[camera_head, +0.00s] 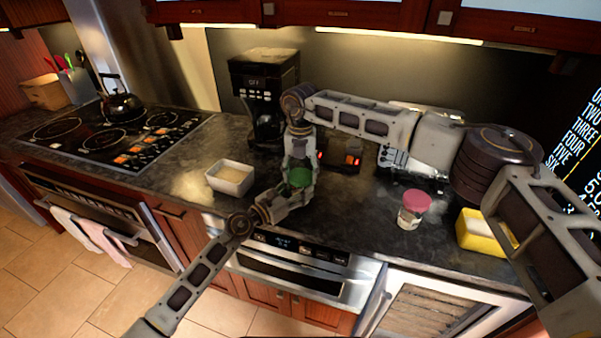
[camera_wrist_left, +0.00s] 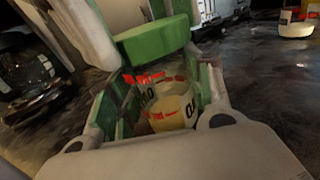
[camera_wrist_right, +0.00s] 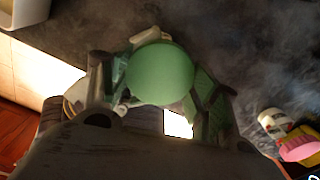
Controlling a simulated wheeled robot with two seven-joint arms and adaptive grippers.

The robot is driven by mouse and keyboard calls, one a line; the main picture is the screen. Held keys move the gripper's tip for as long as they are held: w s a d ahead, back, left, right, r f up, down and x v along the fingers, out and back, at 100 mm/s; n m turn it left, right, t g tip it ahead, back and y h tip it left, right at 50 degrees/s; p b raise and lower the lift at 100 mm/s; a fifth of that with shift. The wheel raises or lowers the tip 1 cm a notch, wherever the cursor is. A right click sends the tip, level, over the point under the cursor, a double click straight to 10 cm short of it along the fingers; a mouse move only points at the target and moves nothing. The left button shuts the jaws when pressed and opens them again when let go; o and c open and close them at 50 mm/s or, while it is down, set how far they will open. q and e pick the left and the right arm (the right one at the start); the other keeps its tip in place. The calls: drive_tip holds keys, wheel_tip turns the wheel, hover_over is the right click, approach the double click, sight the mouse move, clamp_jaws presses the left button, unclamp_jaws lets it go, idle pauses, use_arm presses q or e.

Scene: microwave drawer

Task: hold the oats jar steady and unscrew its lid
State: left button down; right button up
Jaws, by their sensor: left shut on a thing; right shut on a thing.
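The oats jar has a green lid (camera_head: 299,178) and stands on the dark counter near its front edge. Its pale body, with red marks and dark lettering, shows in the left wrist view (camera_wrist_left: 168,108). My left gripper (camera_head: 280,203) comes from the front left and is shut around the jar body. My right gripper (camera_head: 299,160) comes down from above and is shut on the lid, with a finger on each side. The round lid top fills the space between those fingers in the right wrist view (camera_wrist_right: 160,73). Fingers hide most of the jar in the head view.
A white bowl (camera_head: 230,177) stands left of the jar. A pink-lidded jar (camera_head: 413,208) and a yellow container (camera_head: 475,235) stand to the right. A coffee maker (camera_head: 262,80) is behind. A stainless drawer front (camera_head: 290,275) lies below the counter edge.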

drive_tip(key=n, duration=1.4)
drive_tip(key=shift+n, duration=0.3)
drive_tip(key=n, duration=0.4)
drive_tip(key=shift+w, duration=0.1)
drive_tip(key=n, duration=0.5)
drive_tip(key=shift+r, duration=0.1)
drive_tip(key=n, duration=0.4)
drive_tip(key=shift+n, duration=0.3)
drive_tip(key=n, duration=0.9)
